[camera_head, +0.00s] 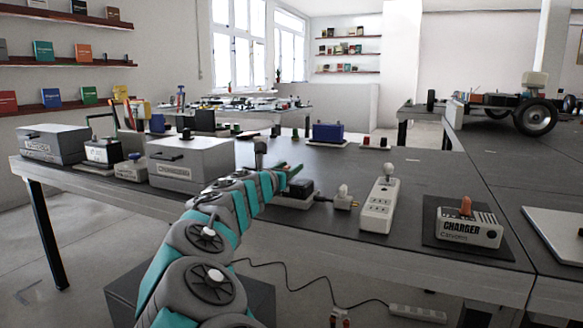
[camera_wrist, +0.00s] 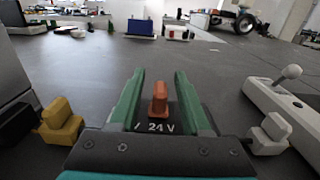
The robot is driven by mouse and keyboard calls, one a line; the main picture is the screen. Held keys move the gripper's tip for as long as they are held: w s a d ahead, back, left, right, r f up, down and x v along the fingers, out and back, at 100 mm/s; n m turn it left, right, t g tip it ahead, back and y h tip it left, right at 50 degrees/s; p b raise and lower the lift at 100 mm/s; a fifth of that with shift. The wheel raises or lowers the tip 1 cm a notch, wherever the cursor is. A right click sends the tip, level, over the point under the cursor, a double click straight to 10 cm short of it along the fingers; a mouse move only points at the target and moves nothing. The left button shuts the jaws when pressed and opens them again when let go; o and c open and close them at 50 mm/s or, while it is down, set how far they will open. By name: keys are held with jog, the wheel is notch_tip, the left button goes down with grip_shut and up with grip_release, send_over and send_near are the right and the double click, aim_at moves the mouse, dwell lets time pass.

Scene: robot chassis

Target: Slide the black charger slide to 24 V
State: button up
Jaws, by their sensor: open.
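The black charger (camera_head: 296,200) lies on the dark table, partly hidden behind and under my gripper (camera_head: 290,174). In the wrist view, its orange slide (camera_wrist: 159,98) stands up between the two green fingers of my gripper (camera_wrist: 159,73). The fingers are open, one on each side of the slide, with a visible gap to each. A "24 V" label (camera_wrist: 160,127) shows on the near side of the slide. Whether the slide sits exactly at that mark cannot be told. Most of the charger body is hidden by my gripper.
A white plug (camera_head: 343,198) and a white power strip (camera_head: 380,205) stand right of the black charger. A white charger (camera_head: 465,226) with an orange slide is farther right. A grey box (camera_head: 190,162) stands left. A yellow plug (camera_wrist: 60,122) is left in the wrist view.

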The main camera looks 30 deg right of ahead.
aim_at(289, 188)
jog(key=shift+v, duration=3.05)
